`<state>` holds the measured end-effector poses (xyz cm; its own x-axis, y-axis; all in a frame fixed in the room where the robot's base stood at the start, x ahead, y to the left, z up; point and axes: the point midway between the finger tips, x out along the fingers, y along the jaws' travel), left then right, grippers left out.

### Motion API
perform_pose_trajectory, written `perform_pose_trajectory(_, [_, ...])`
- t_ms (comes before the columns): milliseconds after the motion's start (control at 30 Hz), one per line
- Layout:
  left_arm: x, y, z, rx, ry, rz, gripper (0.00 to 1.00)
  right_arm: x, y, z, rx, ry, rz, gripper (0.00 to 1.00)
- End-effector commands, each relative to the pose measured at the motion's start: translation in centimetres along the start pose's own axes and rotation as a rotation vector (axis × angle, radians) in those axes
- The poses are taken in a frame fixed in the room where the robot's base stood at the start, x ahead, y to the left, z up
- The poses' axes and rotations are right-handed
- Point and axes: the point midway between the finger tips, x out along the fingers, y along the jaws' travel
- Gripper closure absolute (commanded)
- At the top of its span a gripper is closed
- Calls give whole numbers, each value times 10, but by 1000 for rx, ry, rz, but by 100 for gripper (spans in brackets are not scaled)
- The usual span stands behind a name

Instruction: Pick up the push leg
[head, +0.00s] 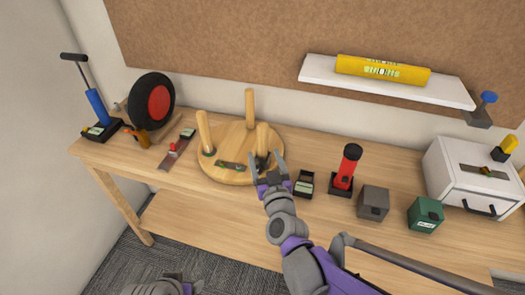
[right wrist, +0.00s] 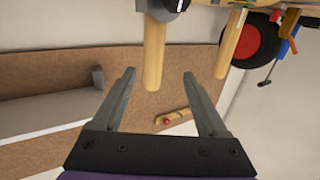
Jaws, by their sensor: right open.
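A round wooden stool seat (head: 225,172) lies on the workbench with several pale wooden legs standing up from it. The leg nearest my right gripper (head: 262,136) stands upright in a dark fitting. It also shows in the right wrist view (right wrist: 155,55), with its end pointing toward the gap between my fingers. My right gripper (head: 266,160) is open and empty, close beside this leg; its fingers also show in the right wrist view (right wrist: 158,74). I cannot tell which leg is the push leg. Only part of my left arm shows at the bottom edge; its jaws are hidden.
Other legs stand at the seat's left (head: 205,131) and back (head: 249,104). A red-hubbed wheel (head: 158,100) stands left. A white shelf (head: 385,88) hangs above.

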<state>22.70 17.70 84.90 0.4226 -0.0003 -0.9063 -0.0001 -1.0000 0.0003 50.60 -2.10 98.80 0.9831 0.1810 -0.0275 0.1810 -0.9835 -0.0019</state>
Motion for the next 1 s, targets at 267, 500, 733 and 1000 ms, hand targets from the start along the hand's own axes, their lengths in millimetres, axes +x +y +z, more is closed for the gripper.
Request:
perform_pose_trajectory(267, [0,0,0,0,0,0,30,34,2,-1,0,29,28,24])
perform_pose_trajectory(500, [-1,0,-1,0,0,0,30,60,3,-2,-2,28,27,24])
perform_pose_trajectory(733, [-6,0,-4,0,2,0,30,86,10,-9,-3,28,27,24])
perform_pose_trajectory(1000, [-8,0,-5,0,3,0,30,113,12,-10,0,27,26,24])
